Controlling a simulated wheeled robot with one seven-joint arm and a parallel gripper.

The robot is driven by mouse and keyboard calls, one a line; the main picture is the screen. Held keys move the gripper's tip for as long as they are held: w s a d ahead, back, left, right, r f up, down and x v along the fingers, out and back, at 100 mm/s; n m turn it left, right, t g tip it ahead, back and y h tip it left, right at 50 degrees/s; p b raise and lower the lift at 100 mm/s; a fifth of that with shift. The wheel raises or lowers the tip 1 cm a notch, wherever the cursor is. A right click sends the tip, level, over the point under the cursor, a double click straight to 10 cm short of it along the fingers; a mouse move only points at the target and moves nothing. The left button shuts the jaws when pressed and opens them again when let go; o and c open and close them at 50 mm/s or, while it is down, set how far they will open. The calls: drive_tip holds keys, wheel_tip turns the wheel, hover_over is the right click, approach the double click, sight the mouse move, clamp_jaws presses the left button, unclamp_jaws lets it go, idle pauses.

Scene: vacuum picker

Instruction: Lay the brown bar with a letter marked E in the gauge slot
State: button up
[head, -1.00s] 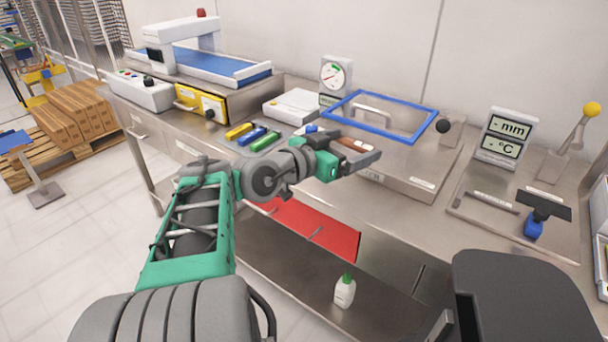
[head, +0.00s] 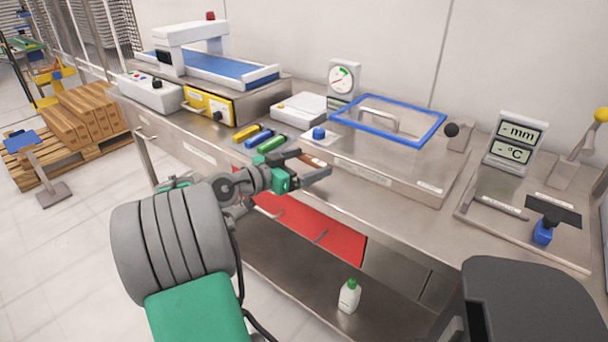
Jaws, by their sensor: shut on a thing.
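The brown bar (head: 312,161) shows between the dark fingers of my gripper (head: 315,164), which is shut on it. The gripper is near the front edge of the bench, left of the middle. The fingers hide part of the bar, and its letter cannot be read. At the right, a metal plate (head: 478,223) carries a display reading mm and °C (head: 515,139). A dark narrow strip, which may be the gauge slot (head: 502,207), lies on this plate beside a small white label. My gripper is well to the left of it.
Yellow (head: 247,132), blue (head: 258,138) and green (head: 271,144) bars lie left of my gripper. A blue-framed lid (head: 432,132) tops a raised metal box.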

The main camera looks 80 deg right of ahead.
drive_tip(key=f, duration=0.1)
drive_tip(key=w+f, duration=0.1)
drive_tip(key=f, duration=0.1)
drive_tip(key=shift+d+f+b, duration=0.15)
drive_tip(key=shift+b, duration=0.2)
drive_tip(key=shift+s+f+b, duration=0.15)
drive_tip(key=shift+f+b, duration=0.15)
drive_tip(key=shift+f, duration=0.1)
drive_tip(key=o, duration=1)
